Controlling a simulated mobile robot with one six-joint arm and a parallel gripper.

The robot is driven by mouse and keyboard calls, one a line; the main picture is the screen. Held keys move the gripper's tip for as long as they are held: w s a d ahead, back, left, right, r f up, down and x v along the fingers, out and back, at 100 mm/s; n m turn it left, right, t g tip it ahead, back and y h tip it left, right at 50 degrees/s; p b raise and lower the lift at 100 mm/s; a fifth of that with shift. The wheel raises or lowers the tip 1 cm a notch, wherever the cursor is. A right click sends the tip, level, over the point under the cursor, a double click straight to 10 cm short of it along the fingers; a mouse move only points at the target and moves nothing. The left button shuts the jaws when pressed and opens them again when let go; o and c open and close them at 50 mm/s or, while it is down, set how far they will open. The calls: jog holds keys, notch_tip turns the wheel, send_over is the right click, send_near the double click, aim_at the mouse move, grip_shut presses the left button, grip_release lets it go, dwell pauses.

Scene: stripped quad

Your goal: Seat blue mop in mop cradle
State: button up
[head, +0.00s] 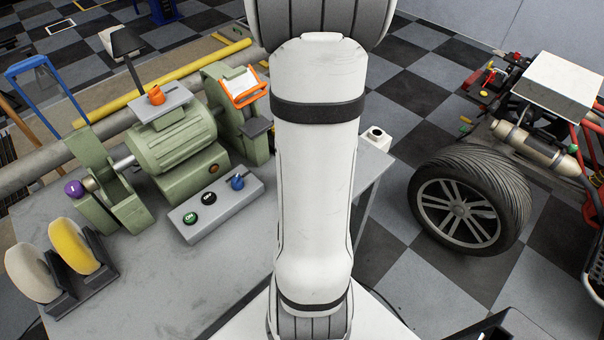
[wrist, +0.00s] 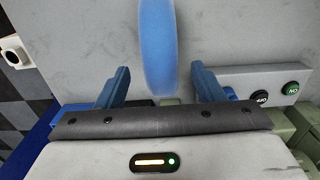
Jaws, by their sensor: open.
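The blue mop (wrist: 158,40) shows in the wrist view as a blue disc seen nearly edge-on, standing up from the grey bench top. My gripper (wrist: 160,72) is open, with one blue finger on each side of the disc's line and a clear gap to both. I cannot tell whether the disc is between the fingers or just past them. In the head view the blue mop is not visible; my arm covers the middle. At the lower left a dark mop cradle (head: 68,302) holds a cream mop (head: 33,273) and a yellow mop (head: 74,245) side by side.
A green polishing machine (head: 175,146) stands at the back of the bench (head: 160,295). In front of it is a button box (head: 214,208). A small white box (head: 376,137) sits at the right bench edge. Bench between cradle and button box is clear.

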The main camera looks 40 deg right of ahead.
notch_tip(320, 180, down, 4)
jog(key=shift+s+r, duration=0.1)
jog(key=shift+c, duration=0.4)
grip_shut()
dwell(0.3)
